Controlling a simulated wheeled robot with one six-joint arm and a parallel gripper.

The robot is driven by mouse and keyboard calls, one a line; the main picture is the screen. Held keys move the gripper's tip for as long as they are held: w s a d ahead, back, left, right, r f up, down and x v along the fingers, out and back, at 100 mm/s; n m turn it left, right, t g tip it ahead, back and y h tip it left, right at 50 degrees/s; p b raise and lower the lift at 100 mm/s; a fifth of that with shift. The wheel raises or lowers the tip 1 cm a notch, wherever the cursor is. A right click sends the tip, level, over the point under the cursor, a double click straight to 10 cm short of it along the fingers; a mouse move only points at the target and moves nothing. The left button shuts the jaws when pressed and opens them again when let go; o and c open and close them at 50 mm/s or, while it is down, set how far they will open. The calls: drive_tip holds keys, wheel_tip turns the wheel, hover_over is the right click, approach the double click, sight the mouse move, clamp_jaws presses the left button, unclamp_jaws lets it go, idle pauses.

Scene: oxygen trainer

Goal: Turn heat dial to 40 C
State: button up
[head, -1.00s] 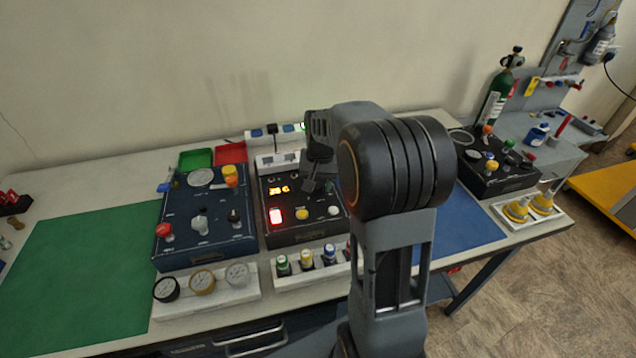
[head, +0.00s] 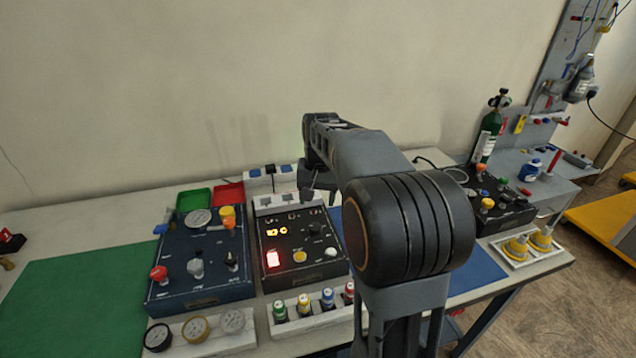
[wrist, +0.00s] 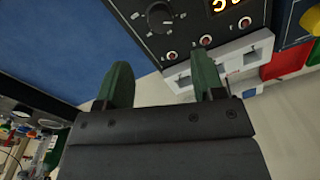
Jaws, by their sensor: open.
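The heat dial is a black knob with white scale marks on the black panel (head: 282,262). It shows in the head view (head: 315,229) and at the top of the wrist view (wrist: 160,17). An orange lit display (head: 277,231) sits left of it; its digits are too blurred to read surely, and the wrist view cuts the display (wrist: 226,4) off. My gripper (wrist: 163,74) is open and empty, its two green fingers apart from the dial. In the head view my gripper (head: 306,194) hangs above the panel's back edge, partly hidden by my arm.
The panel also has a lit red switch (head: 273,259), a yellow button (head: 299,256) and a white button (head: 331,251). A blue panel (head: 200,271) with several knobs stands at left. Colored bottles (head: 304,305) stand in front. A green mat (head: 75,305) lies clear at far left.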

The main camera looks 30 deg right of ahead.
wheel_tip(320, 180, up, 4)
drive_tip(key=shift+d+r, duration=0.1)
drive_tip(key=shift+s, duration=0.15)
idle(0.6)
